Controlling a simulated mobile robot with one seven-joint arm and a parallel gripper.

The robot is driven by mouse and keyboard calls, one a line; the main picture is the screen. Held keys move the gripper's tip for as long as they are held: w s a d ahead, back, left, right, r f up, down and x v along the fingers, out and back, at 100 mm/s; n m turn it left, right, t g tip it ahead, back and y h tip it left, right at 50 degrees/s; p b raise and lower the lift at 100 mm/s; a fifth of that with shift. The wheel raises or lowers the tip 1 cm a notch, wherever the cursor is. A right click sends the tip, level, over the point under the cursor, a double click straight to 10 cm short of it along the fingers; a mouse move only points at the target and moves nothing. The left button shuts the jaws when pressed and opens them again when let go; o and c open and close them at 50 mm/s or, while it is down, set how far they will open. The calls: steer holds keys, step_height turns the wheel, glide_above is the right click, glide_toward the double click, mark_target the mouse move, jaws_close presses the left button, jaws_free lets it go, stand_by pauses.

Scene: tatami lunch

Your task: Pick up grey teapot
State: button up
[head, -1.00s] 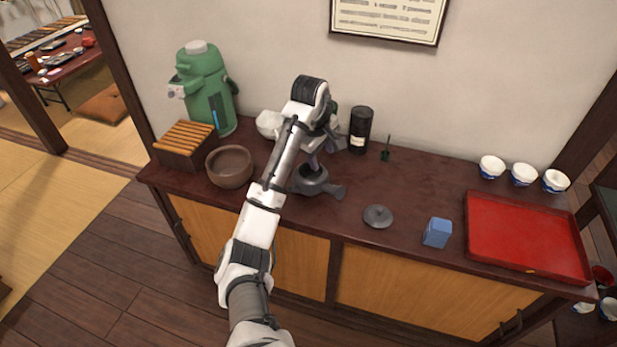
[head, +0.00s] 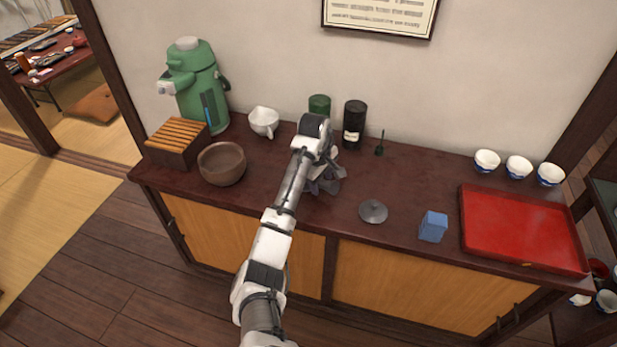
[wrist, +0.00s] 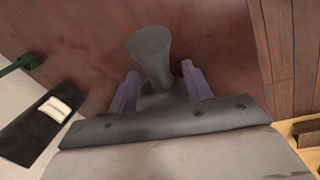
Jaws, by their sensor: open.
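The grey teapot sits on the dark red-brown counter, mostly hidden by my arm in the head view. In the wrist view its flared grey handle or spout (wrist: 150,52) sticks out past my fingers; I cannot tell which. My gripper (wrist: 160,86) is open, with one purple finger on each side of the teapot's grey part. In the head view my gripper (head: 323,178) is low at the teapot. I cannot tell whether the fingers touch it. A round grey lid (head: 373,211) lies apart on the counter to the right.
A brown bowl (head: 222,164), slatted box (head: 178,144), green dispenser (head: 197,85) and white pouring cup (head: 264,121) stand left. Green (head: 319,106) and black (head: 354,124) canisters stand behind. A blue box (head: 433,227) and red tray (head: 522,230) are right. Counter around the lid is clear.

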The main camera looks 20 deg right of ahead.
steer(key=shift+w+d+f, duration=0.1)
steer(key=shift+d+f, duration=0.05)
steer(key=shift+f, duration=0.95)
steer(key=shift+r, duration=0.1)
jaws_close()
